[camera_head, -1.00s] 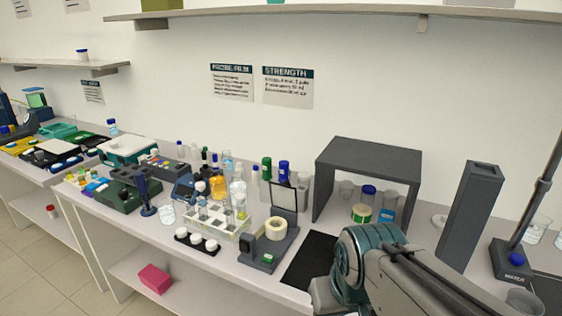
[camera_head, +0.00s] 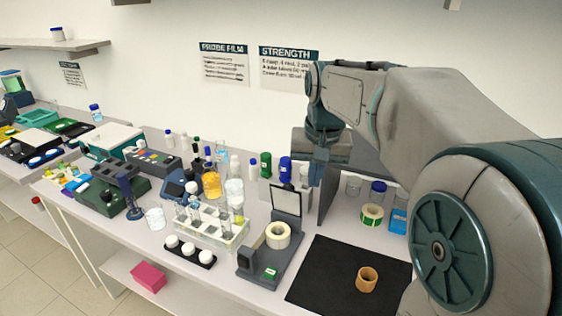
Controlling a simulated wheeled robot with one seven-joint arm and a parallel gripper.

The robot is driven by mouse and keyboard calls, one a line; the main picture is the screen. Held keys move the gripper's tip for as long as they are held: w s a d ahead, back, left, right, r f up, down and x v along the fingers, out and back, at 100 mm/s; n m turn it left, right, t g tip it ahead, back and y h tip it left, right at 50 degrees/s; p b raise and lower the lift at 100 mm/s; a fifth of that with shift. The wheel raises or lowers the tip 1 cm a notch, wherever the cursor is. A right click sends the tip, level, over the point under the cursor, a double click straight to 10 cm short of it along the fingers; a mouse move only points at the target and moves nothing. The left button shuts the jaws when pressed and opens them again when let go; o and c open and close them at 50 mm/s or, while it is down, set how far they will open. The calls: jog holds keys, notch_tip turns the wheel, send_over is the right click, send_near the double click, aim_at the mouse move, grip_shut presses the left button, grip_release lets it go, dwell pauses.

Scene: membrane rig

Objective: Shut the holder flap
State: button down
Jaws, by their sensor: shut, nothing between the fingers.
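The holder (camera_head: 257,264) is a dark grey stand on the bench, left of the black mat. Its flap (camera_head: 286,201), a pale square panel in a dark frame, stands upright at the back, so it is open. A cream ring (camera_head: 278,236) sits on the holder in front of the flap. My gripper (camera_head: 318,178) points down behind and to the right of the flap, apart from it as far as I can tell. It is shut and empty; its fingertips are small and hard to make out.
A tan ring (camera_head: 367,279) lies on the black mat (camera_head: 325,268). A tube rack (camera_head: 212,232), bottles and white-capped jars (camera_head: 190,249) crowd the left of the holder.

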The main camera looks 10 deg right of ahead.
jog(key=r+m+g, duration=0.1)
jog(key=r+m, duration=0.1)
send_over(288, 198)
jog(key=s+d, duration=0.2)
jog(key=d, duration=0.2)
jog(key=w+f+m+g+p, duration=0.2)
jog(key=w+f, duration=0.3)
jog(key=w, duration=0.5)
jog(key=s+a+f, duration=0.2)
jog(key=s+f, duration=0.2)
jog(key=f, duration=0.6)
jog(key=shift+b, duration=0.3)
jog(key=shift+a+t, duration=0.1)
jog(key=shift+t, duration=0.2)
jog(key=shift+s+a+b, duration=0.15)
jog(key=shift+s+b, duration=0.1)
jog(key=shift+b, duration=0.65)
